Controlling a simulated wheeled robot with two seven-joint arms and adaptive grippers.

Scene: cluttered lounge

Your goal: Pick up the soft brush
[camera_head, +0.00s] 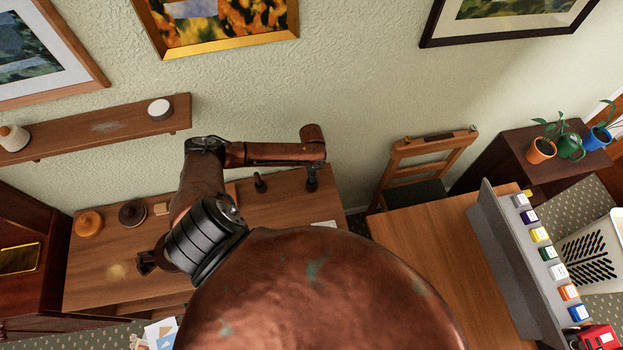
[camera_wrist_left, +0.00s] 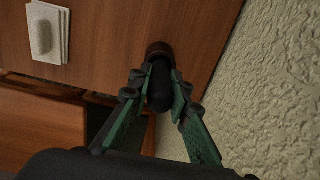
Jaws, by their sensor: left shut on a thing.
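My left arm reaches over the wooden sideboard by the wall in the head view, and its left gripper (camera_head: 312,178) points down near the right end. In the left wrist view my left gripper (camera_wrist_left: 160,88) has its green-sided fingers closed around a dark rounded handle. This handle belongs to what looks like the soft brush (camera_wrist_left: 159,50), with a round brown part at its far end. I see no bristles, and cannot tell whether it touches the wood. A similar dark upright thing (camera_head: 260,183) stands left of the gripper. My right gripper is out of view.
A cream block with a handle (camera_wrist_left: 42,38) lies on the wood. Round orange (camera_head: 89,223) and dark brown (camera_head: 132,213) things stand at the sideboard's left. The textured wall (camera_wrist_left: 275,75) is close beside the gripper. A chair (camera_head: 425,165) and table (camera_head: 425,245) are right.

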